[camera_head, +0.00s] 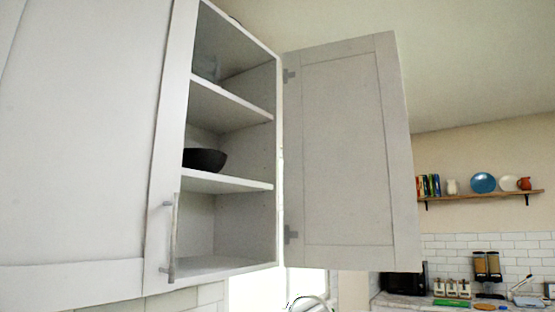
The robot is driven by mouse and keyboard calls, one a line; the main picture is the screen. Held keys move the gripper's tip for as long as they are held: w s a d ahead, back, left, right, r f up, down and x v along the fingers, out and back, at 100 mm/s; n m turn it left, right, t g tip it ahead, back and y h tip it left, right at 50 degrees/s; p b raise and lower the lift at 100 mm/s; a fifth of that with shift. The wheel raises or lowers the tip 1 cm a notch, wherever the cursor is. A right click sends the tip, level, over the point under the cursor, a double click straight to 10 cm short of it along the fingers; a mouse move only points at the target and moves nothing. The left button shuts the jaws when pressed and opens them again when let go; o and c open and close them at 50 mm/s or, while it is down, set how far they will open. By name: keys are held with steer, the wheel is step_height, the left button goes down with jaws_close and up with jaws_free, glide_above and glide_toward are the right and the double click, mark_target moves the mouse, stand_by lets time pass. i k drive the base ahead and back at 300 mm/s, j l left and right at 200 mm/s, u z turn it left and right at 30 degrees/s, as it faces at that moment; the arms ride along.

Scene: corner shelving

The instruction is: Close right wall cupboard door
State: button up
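The right wall cupboard door (345,150) stands wide open, swung out to the right of the cupboard (235,184). Its panelled inner face is towards me, and two grey hinges show along its left edge. The cupboard's shelves are exposed, and a dark bowl (205,160) sits on one of them. The closed door to the left (80,130) has a vertical bar handle (173,240) near its lower right edge. The open door's handle is not visible. My gripper is not in view.
A wooden wall shelf (480,197) with books, plates and a jug is at the far right. Below it, a counter (400,298) holds a dark appliance (404,284), dispensers (487,265) and jars. A curved metal object (310,301) shows at the bottom middle. Open air surrounds the door's right edge.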

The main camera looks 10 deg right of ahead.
mark_target(349, 203)
steer(key=u, duration=1.1)
steer(key=l+u, duration=1.15)
steer(key=k+l+u, duration=0.2)
steer(key=l, duration=0.15)
steer(key=l+u, duration=0.2)
steer(key=l, duration=0.2)
steer(key=k+l+u, duration=0.15)
steer(key=l, duration=0.15)
steer(key=k+l+u, duration=0.2)
steer(key=l, duration=0.15)
steer(key=k+l, duration=0.25)
steer(key=l, duration=0.2)
steer(key=k+l, duration=0.25)
steer(key=l, duration=0.2)
steer(key=k+l+u, duration=0.1)
steer(key=k+l, duration=0.2)
steer(key=l, duration=0.15)
steer(key=k+l, duration=0.25)
steer(key=l, duration=0.2)
